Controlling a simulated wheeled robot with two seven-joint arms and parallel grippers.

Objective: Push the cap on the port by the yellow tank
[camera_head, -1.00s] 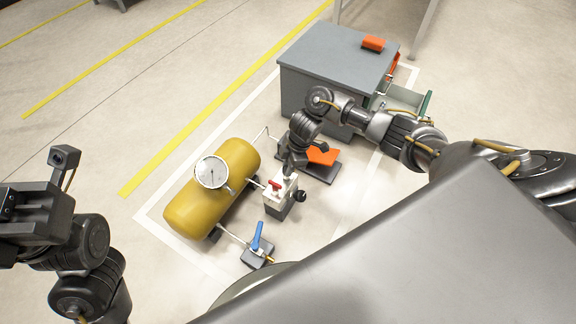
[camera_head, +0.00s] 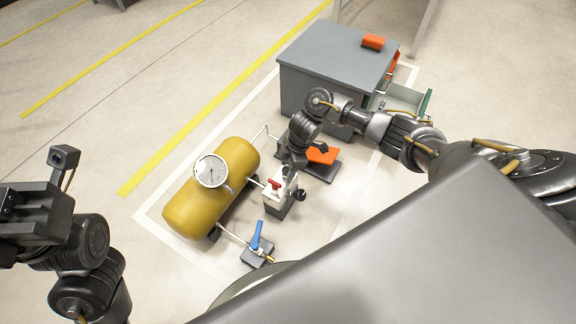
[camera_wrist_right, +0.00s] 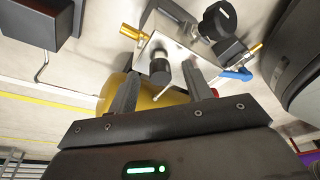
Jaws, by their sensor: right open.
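The yellow tank (camera_head: 212,190) lies on the floor with a round white gauge (camera_head: 211,171) on it. Beside it stands a pale block (camera_head: 278,203) with a red handle (camera_head: 274,183) and a black knob (camera_head: 299,194). My right gripper (camera_head: 290,172) is just above this block. In the right wrist view my right gripper (camera_wrist_right: 162,92) is open, its fingers on either side of a dark, cap-like cylinder (camera_wrist_right: 160,71) at the block's pale face. I cannot tell whether it is seated. My left gripper's body (camera_head: 30,212) is at the left edge; its fingers are hidden.
A blue lever valve (camera_head: 257,237) stands in front of the block. A grey cabinet (camera_head: 335,65) with an open drawer (camera_head: 403,99) is behind. An orange-topped pedal (camera_head: 321,155) lies on the floor right of my right gripper. Floor left of the tank is clear.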

